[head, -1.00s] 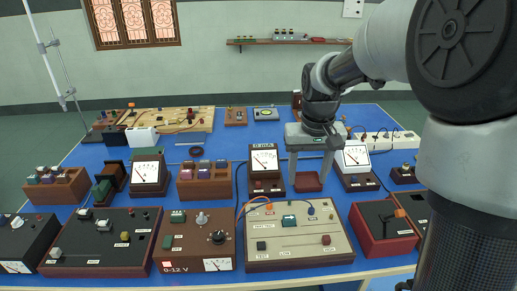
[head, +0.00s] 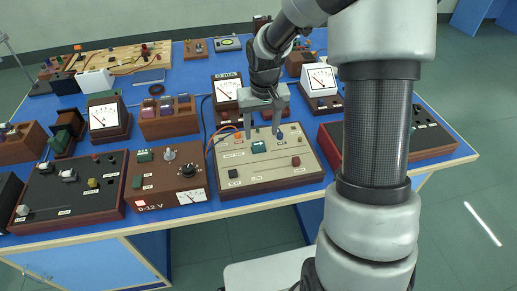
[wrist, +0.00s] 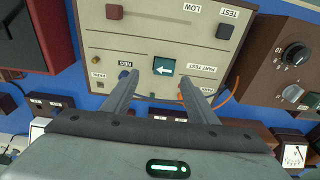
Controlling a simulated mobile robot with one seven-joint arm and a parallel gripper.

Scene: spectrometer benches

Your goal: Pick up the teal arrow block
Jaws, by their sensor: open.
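The teal arrow block (head: 258,146) sits on the cream panel (head: 232,188) of a wooden test box on the blue bench. In the wrist view the teal arrow block (wrist: 164,67) shows a white arrow on its face. My gripper (head: 262,134) is open and empty above the upper part of that panel. In the wrist view the two fingers of my gripper (wrist: 150,92) point toward the panel, one on each side of the block, with the block between and just beyond their tips. I cannot tell the exact height of the fingertips above the panel.
A dark red block (head: 296,161) and a black block (head: 233,173) sit on the same panel. An orange wire (head: 222,129) loops by its left edge. A brown 0-12 V box (head: 165,185) stands close on the left, and meters (head: 227,88) stand behind.

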